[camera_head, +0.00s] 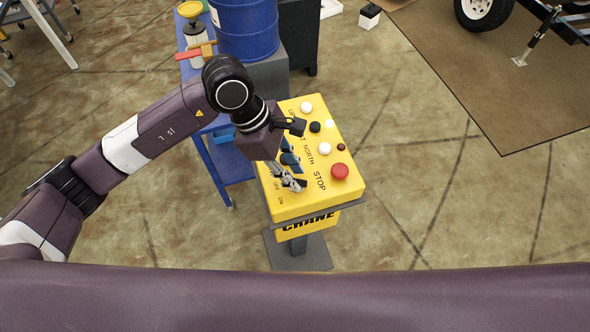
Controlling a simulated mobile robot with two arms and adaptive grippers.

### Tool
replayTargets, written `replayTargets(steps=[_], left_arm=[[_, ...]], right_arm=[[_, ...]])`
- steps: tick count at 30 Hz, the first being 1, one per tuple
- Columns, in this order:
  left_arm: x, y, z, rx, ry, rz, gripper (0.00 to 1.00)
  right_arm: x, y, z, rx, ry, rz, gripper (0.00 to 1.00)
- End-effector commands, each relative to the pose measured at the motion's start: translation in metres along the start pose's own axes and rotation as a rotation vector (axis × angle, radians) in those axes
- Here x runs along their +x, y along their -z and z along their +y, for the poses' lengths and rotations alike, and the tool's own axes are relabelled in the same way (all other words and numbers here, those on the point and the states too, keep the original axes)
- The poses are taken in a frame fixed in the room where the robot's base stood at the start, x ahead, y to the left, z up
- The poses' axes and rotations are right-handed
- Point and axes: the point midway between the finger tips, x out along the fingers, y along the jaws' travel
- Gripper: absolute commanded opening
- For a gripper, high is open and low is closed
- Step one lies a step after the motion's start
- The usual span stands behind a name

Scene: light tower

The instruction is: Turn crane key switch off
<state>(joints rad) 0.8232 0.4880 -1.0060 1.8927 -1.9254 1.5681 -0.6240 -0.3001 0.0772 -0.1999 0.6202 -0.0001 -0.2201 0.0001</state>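The yellow crane control box (315,187) stands on a post at the middle of the head view, with its sloped top facing up. OFF and ON labels show near its lower left corner. My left gripper (296,184) reaches down over the left part of the panel, its fingertips low beside these labels. The key switch cannot be made out clearly; the fingers cover the area around it. I cannot tell whether the fingers touch or grip it. My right gripper is out of view.
The panel also has a red STOP button (340,171), white buttons (324,148) and a black button (315,127). A blue cart (226,160) and a blue drum (246,30) stand behind left. The floor to the right is clear up to a brown mat (500,80).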

Motion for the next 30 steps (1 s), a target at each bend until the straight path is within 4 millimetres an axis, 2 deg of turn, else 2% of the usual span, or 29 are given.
replayTargets(steps=[5, 12, 14, 19, 30], left_arm=[[0.012, 0.0, -0.001, 0.001, 0.001, 0.0, 0.23], [0.015, 0.0, 0.0, 0.001, 0.0, 0.0, 0.23], [0.015, 0.0, 0.0, 0.001, 0.0, -0.001, 0.19], [0.014, 0.0, 0.0, 0.001, 0.0, -0.001, 0.0], [0.015, 0.0, 0.0, -0.01, -0.006, -0.001, 0.0]], right_arm=[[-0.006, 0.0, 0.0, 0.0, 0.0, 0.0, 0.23], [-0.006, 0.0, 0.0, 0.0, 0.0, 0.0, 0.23], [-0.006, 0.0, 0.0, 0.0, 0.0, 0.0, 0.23], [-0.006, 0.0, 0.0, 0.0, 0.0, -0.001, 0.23], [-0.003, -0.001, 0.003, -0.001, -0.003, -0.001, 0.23]])
